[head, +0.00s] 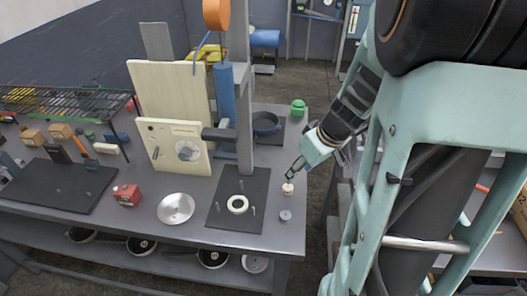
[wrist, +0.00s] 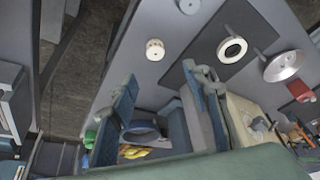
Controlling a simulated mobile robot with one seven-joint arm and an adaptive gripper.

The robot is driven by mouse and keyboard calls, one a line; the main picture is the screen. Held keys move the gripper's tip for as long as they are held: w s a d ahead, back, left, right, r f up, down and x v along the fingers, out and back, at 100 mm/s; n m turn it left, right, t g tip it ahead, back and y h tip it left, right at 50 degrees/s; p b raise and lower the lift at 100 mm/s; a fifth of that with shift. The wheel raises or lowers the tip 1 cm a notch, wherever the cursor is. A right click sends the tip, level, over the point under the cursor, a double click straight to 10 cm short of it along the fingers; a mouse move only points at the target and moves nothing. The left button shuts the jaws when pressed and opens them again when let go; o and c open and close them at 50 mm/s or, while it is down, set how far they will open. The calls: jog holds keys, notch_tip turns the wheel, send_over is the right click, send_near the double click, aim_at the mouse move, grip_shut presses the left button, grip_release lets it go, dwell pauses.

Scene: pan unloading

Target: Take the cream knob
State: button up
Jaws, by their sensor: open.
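The cream knob (head: 288,187) is a small round piece standing on the grey table near its right edge. In the wrist view the cream knob (wrist: 155,50) lies just beyond the fingertips, roughly in line with the gap between them. My gripper (head: 297,170) is just above and slightly right of the knob in the head view. In the wrist view my gripper (wrist: 159,77) has its two fingers spread wide with nothing between the tips. I see no contact with the knob.
A grey knob (head: 285,215) stands nearby. A dark board (head: 225,215) with a white ring (head: 238,204) and pegs lies to the left, with a grey post behind. A blue pan (head: 266,124) sits further back. The table edge is close on the right.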

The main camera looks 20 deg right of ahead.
jog(key=b, duration=0.1)
send_over(288, 187)
jog(key=s, duration=0.2)
jog(key=f, duration=0.5)
jog(key=shift+d+f, duration=0.25)
jog(key=shift+d, duration=0.1)
jog(key=x, duration=0.4)
jog(key=shift+s+d+f, duration=0.15)
jog(key=shift+s+f, duration=0.05)
jog(key=shift+f, duration=0.1)
jog(key=shift+w+f, duration=0.25)
jog(key=shift+f, duration=0.1)
jog(key=shift+c, duration=0.4)
jog(key=c, duration=1)
